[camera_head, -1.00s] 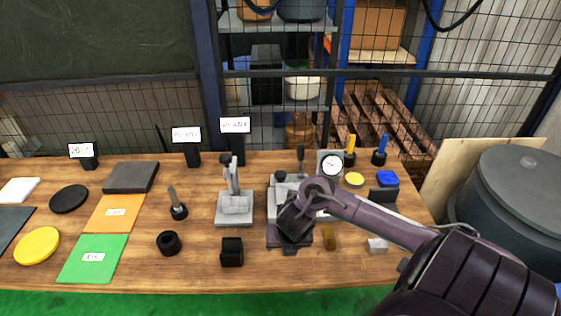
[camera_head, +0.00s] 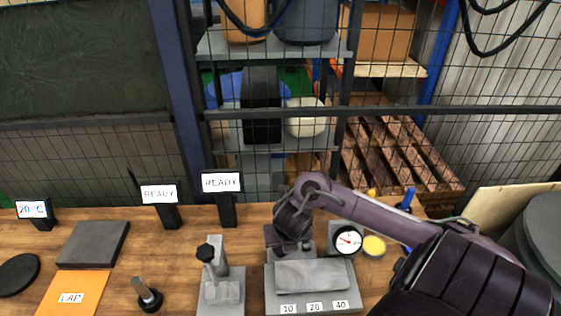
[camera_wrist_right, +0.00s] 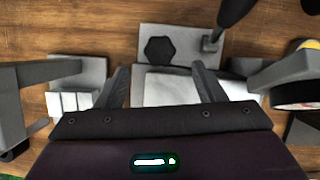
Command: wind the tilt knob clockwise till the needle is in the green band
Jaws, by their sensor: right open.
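The grey fixture (camera_head: 312,298) with tags 10, 20 and 40 stands on the bench. Its round white dial (camera_head: 348,240) has a reddish needle; the green band is too small to make out. My right gripper (camera_head: 288,246) is over the rear of the fixture, pointing down. In the right wrist view its two fingers (camera_wrist_right: 163,84) are apart with nothing between them. A black hexagonal knob (camera_wrist_right: 160,50), seemingly the tilt knob, sits on a grey plate beyond the fingertips, not gripped. In the head view my gripper hides it. My left gripper is not in view.
A grey stand with a black knob (camera_head: 206,253) is left of the fixture. A dark upright post (camera_wrist_right: 235,10) rises near the hexagonal knob. A yellow disc (camera_head: 374,246) lies right of the dial. Ready signs (camera_head: 221,183) and a mesh fence are behind.

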